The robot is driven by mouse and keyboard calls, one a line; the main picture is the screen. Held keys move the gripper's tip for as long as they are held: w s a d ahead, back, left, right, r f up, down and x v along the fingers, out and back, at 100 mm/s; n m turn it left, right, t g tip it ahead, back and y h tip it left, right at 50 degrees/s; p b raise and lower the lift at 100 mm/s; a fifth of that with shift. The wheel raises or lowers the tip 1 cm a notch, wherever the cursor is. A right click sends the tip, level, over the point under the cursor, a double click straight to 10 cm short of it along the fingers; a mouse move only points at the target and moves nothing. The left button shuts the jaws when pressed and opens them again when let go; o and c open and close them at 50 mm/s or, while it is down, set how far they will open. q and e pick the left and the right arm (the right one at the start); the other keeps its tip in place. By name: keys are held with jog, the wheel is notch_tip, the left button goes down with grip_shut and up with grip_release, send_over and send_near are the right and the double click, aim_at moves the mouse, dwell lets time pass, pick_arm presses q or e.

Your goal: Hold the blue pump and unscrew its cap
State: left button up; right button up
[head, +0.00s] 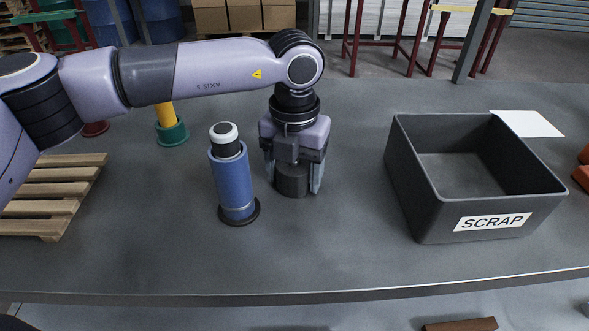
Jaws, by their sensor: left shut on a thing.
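The blue pump (233,183) stands upright on the grey table, left of centre in the head view. It has a blue cylindrical body on a dark round foot, a black neck and a white cap (223,132) on top. My left gripper (293,184) points down just to the right of the pump, apart from it. It is shut on a dark grey cylinder (292,181) between its two fingers, at or close to the table top; I cannot tell whether it touches. My right gripper is not in view.
A dark grey bin (435,200) labelled SCRAP stands at the right, with white paper (527,123) behind it. A wooden pallet (65,190) lies at the left. A yellow post in a green base (172,133) stands behind the pump. The front middle of the table (310,250) is clear.

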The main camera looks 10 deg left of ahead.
pick_arm(q)
jog(key=shift+f, duration=0.1)
jog(key=shift+f, duration=0.15)
jog(key=o, duration=1.2)
jog(key=shift+c, duration=0.2)
